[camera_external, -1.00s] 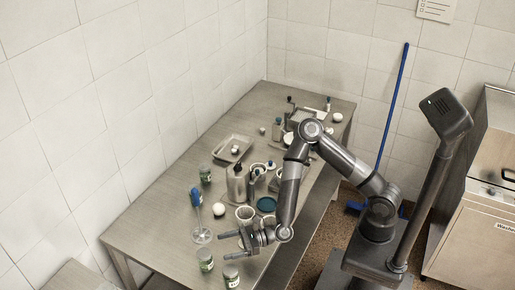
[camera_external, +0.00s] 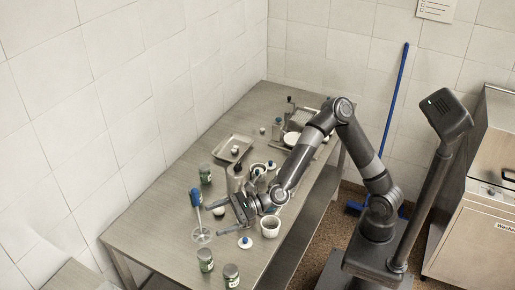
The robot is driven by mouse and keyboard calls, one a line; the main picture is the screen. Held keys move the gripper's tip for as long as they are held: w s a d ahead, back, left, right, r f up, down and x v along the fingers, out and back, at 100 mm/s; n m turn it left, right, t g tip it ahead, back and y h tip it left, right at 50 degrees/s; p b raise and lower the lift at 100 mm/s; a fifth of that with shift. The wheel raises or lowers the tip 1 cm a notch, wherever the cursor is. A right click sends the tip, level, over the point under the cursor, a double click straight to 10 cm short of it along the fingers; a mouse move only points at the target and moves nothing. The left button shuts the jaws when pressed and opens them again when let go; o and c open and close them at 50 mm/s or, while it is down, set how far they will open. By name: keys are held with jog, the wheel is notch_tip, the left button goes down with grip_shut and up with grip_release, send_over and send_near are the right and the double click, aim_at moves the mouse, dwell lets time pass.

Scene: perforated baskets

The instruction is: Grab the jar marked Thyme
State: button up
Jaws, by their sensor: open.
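Three jars with green labels stand on the metal table (camera_external: 150,235). One jar (camera_external: 205,174) is at the table's left side, farther back. Two jars, a left one (camera_external: 205,260) and a right one (camera_external: 231,275), stand close together near the front edge. The label writing is too small to read, so I cannot tell which is Thyme. My gripper (camera_external: 212,219) is open over the middle of the table, its fingers pointing left. It is between the back jar and the front pair, apart from all three. A small white round object (camera_external: 219,211) shows between the fingers.
A metal tray (camera_external: 232,148) lies farther back. The table's front left is clear.

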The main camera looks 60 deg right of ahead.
jog(key=a+f+n+g+h, duration=0.2)
jog(key=a+f+n+g, duration=0.55)
jog(key=n, duration=0.85)
jog(key=w+d+r+n+t+h, duration=0.2)
jog(key=d+r+n+h, duration=0.5)
jog(key=r+n+h, duration=0.4)
jog(key=y, duration=0.2)
send_near(209, 259)
jog(key=w+f, duration=0.1)
jog(key=f, duration=0.1)
jog(key=shift+n, duration=0.3)
jog(key=x, duration=0.6)
jog(key=shift+w+a+f, duration=0.1)
jog(key=shift+a+f, duration=0.05)
jog(key=shift+a, duration=0.05)
jog(key=shift+w+x, duration=0.15)
jog(key=shift+x, duration=1.3)
jog(key=shift+w+x, duration=0.15)
jog(key=shift+x, duration=1.3)
